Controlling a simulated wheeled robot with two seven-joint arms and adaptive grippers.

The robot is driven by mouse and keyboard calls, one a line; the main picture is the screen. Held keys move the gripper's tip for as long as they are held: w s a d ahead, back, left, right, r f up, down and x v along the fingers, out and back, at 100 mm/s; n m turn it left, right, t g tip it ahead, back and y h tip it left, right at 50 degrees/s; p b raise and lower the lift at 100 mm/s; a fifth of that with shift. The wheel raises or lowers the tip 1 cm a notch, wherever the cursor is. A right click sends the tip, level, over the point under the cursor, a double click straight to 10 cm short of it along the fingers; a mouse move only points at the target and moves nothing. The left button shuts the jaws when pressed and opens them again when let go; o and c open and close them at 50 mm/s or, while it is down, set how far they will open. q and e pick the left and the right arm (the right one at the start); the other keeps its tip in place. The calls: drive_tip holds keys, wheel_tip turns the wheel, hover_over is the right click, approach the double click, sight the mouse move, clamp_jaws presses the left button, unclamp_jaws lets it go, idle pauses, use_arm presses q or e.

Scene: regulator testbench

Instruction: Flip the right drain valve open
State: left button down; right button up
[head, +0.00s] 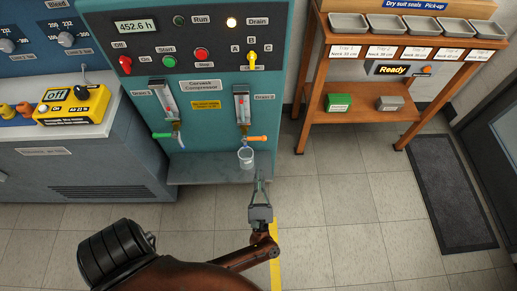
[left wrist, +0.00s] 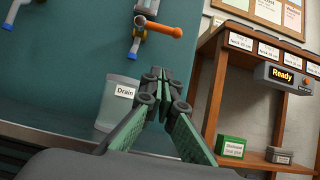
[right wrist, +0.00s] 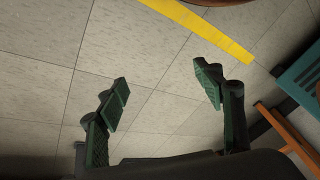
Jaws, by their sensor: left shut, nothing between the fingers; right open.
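The right drain valve has an orange handle (head: 256,138) that lies sideways, pointing right, under the Drain 2 gauge (head: 241,104). The handle also shows at the top of the left wrist view (left wrist: 163,27). A clear cup (head: 246,158) stands below the valve; in the left wrist view the cup (left wrist: 117,103) bears a "Drain" label. My left gripper (head: 260,184) is shut and empty, low in front of the panel and below the handle, apart from it. Its fingertips (left wrist: 160,86) meet in the left wrist view. My right gripper (right wrist: 161,78) is open and empty above the floor.
The left drain valve has a green handle (head: 161,135) pointing left. A wooden rack (head: 372,88) with trays stands at the right, and a dark mat (head: 440,190) lies on the floor. The tiled floor in front is clear.

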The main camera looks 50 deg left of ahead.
sight(255, 138)
use_arm(q)
drive_tip(key=w+a+r, duration=0.4)
drive_tip(key=a+r, duration=0.1)
drive_tip(key=r, duration=0.3)
drive_tip(key=shift+w+a+r+b, duration=0.15)
drive_tip(key=shift+w+a+b, duration=0.1)
drive_tip(key=shift+w+b, duration=0.15)
drive_tip(key=shift+s, duration=0.1)
